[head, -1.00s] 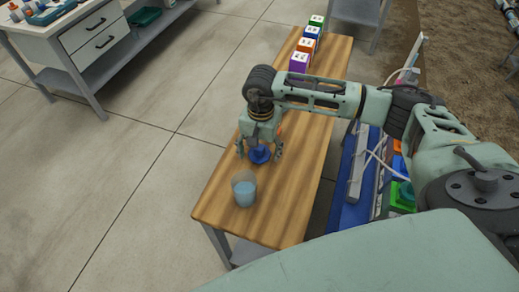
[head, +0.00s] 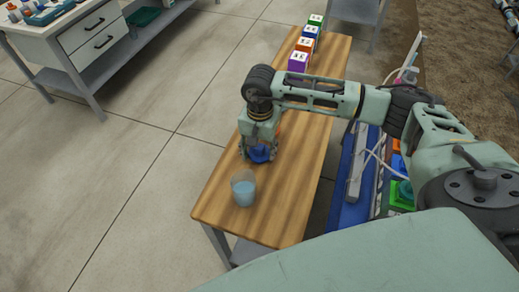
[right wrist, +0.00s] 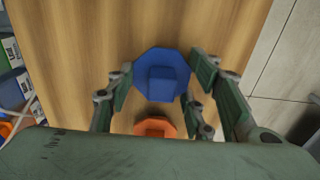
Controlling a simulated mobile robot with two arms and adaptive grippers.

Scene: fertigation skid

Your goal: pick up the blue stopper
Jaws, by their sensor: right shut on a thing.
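The blue stopper (head: 260,154) is on the wooden bench, with a broad faceted blue base and a raised square knob. My right gripper (head: 259,155) points down over it with its fingers closed in on both sides. In the right wrist view the stopper (right wrist: 162,75) lies between the fingertips of the right gripper (right wrist: 163,82), which is shut on it. The fingers hide part of the stopper in the head view. My left gripper is in neither view.
A clear cup with bluish liquid (head: 243,190) stands close in front on the wooden bench (head: 290,205). An orange faceted piece (right wrist: 155,127) lies close beside the stopper. Several coloured boxes (head: 299,62) line the bench's far end.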

